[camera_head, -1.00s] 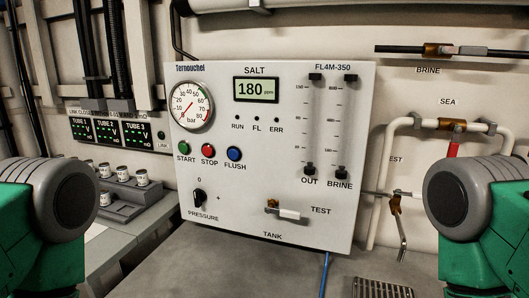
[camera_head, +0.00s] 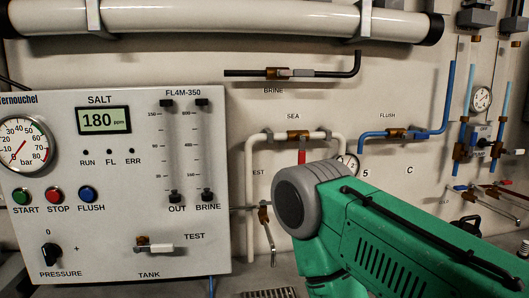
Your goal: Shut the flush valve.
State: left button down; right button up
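The flush valve (camera_head: 397,133) is a small brass body on a blue pipe, under the label FLUSH, right of centre on the back wall. The blue pipe (camera_head: 448,95) runs level through it and then bends upward at its right. Blue also shows along the valve, but I cannot tell its lever from the pipe, nor how the lever is set. My green arm with its grey joint is in front, below and left of the valve. Neither gripper is in view.
A grey control panel (camera_head: 118,215) reading 180 ppm stands at left. The brine valve (camera_head: 278,73) and sea valve (camera_head: 298,135), with a red lever, are left of the flush valve. More blue pipes and a gauge (camera_head: 481,98) are at far right.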

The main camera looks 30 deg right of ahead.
aim_at(422, 134)
jog(key=z, duration=1.9)
